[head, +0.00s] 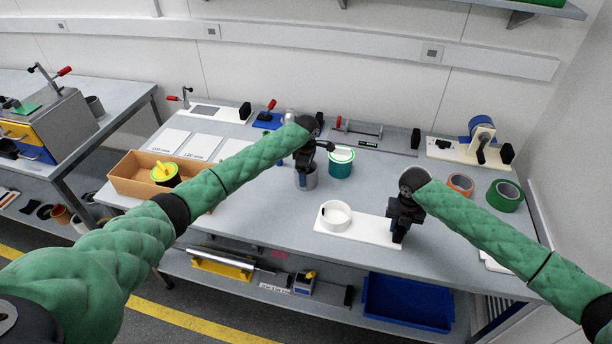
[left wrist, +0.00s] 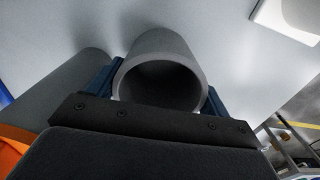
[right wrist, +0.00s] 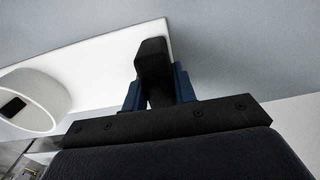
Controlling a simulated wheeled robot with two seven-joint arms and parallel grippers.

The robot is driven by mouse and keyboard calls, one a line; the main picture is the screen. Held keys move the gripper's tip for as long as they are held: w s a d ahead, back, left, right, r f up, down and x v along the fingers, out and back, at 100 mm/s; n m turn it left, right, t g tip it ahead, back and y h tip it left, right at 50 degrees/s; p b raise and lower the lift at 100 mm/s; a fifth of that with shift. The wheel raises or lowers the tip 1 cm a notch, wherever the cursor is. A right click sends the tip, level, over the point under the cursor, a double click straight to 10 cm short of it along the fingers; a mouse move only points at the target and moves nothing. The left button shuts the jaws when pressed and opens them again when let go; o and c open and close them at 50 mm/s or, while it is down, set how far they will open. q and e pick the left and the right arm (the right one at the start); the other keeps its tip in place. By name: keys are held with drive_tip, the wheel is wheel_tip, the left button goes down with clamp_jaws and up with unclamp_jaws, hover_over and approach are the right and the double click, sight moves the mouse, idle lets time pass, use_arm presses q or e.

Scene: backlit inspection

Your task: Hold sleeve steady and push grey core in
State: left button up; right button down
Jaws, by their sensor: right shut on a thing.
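The white ring-shaped sleeve (head: 336,215) stands on the left end of a white base plate (head: 368,229), its opening upward. A dark patch shows on its wall in the right wrist view (right wrist: 42,97). My right gripper (head: 398,236) is shut on an upright black block (right wrist: 152,62) at the plate's right end. The grey core (head: 306,179), a hollow cylinder, stands on the table to the left of and behind the sleeve. My left gripper (head: 304,170) is over the core, with fingers on both sides of its rim (left wrist: 160,48). Whether they press on it is unclear.
A cardboard tray (head: 130,178) with a yellow-topped pot (head: 164,174) is at the left. Orange (head: 461,184) and green (head: 504,196) rolls lie to the right. The table in front of the core is clear.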

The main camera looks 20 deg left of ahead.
sight(316, 163)
use_arm(q)
drive_tip(key=c, duration=0.3)
drive_tip(key=shift+c, duration=0.2)
wheel_tip(316, 163, up, 18)
drive_tip(key=w+d+f, duration=0.1)
drive_tip(key=f, duration=0.3)
drive_tip(key=w+d+f, duration=0.1)
drive_tip(key=f, duration=0.3)
drive_tip(key=w+d+f, duration=0.1)
drive_tip(key=f, duration=0.4)
drive_tip(key=shift+f, duration=2.4)
drive_tip(key=shift+f, duration=0.1)
drive_tip(key=o, duration=1.1)
